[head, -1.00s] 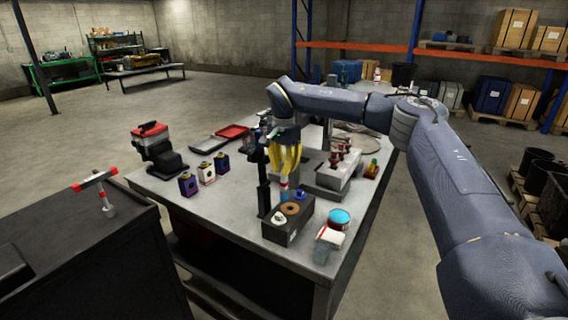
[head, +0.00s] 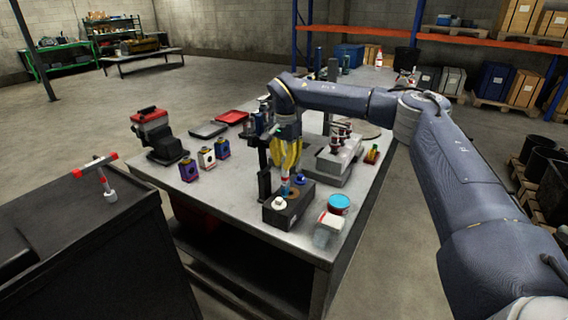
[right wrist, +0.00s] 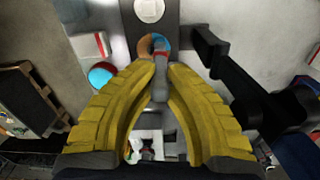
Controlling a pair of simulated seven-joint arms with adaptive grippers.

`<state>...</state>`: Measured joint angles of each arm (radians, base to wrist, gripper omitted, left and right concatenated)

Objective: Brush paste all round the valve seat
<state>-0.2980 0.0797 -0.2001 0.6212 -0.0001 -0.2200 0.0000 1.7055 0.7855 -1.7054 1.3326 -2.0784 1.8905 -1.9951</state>
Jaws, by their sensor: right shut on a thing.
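My right gripper (head: 288,158), with yellow fingers, is shut on a slim brush and points it down. The brush (right wrist: 161,84) has a grey handle and a red band; its tip is at the brown ring-shaped valve seat (right wrist: 145,46) on a dark block (head: 288,215). The tip and fingers hide part of the ring, and I cannot tell whether the bristles touch it or how much paste is on it. My left gripper is not in view.
A blue-topped tin (head: 339,203) and a white-and-red container (head: 328,229) stand right of the block. A black upright stand (head: 264,170) is close on the left. The bench's front left corner is clear.

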